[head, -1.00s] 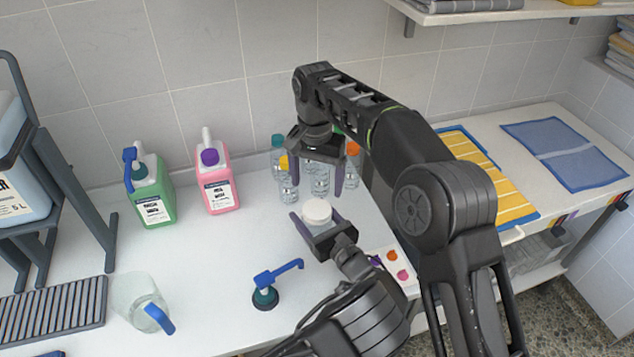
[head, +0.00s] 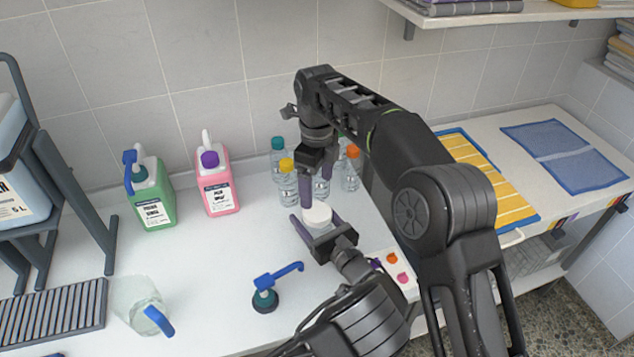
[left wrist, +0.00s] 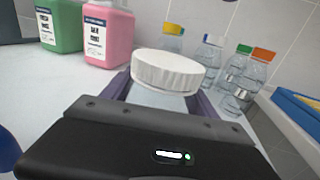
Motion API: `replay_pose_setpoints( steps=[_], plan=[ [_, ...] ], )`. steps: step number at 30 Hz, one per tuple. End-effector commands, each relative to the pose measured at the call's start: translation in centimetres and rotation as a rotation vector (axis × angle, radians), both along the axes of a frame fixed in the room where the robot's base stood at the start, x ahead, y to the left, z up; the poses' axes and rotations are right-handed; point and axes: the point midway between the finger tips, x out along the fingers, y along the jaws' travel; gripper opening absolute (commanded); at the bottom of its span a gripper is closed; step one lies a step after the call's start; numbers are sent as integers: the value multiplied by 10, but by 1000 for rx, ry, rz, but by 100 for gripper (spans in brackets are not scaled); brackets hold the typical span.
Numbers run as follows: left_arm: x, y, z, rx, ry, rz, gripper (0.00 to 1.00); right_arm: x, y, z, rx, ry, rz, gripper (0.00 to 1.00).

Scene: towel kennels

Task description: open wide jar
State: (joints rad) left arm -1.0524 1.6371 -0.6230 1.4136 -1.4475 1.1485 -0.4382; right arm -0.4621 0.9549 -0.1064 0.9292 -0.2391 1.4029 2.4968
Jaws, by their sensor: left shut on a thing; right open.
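The wide jar has a white ridged lid (head: 317,213); the lid also shows in the left wrist view (left wrist: 168,72), on top of the clear jar body (left wrist: 155,98). My left gripper (head: 314,226) is shut on the jar body below the lid, with a finger on each side. The jar looks upright over the counter. My right gripper (head: 317,193) is open and points down just above and behind the lid. Whether its fingers touch the lid I cannot tell. The lid appears seated on the jar.
Several clear bottles with coloured caps (head: 287,180) stand close behind the jar. Green (head: 154,205) and pink (head: 218,190) jugs stand at the back left. A blue-handled pump (head: 265,295) and a clear pitcher (head: 138,300) are at the front left. The middle-left counter (head: 205,250) is clear.

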Motion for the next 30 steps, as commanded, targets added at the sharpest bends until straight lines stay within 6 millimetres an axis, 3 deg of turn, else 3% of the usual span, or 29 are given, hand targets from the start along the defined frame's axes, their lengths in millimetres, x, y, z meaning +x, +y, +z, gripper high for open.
replay_pose_setpoints(
  steps=[10, 24, 30],
  plan=[
    [0, 0, 0, 0, 0, 0, 0, 0, 0, -8, 0, 1, 3, 82],
    [0, 0, 0, 0, 0, 0, 0, 0, 0, -71, -1, 2, 3, 82],
    [0, 0, 0, 0, 0, 0, 0, 0, 0, -80, 0, 0, 3, 82]
  ],
)
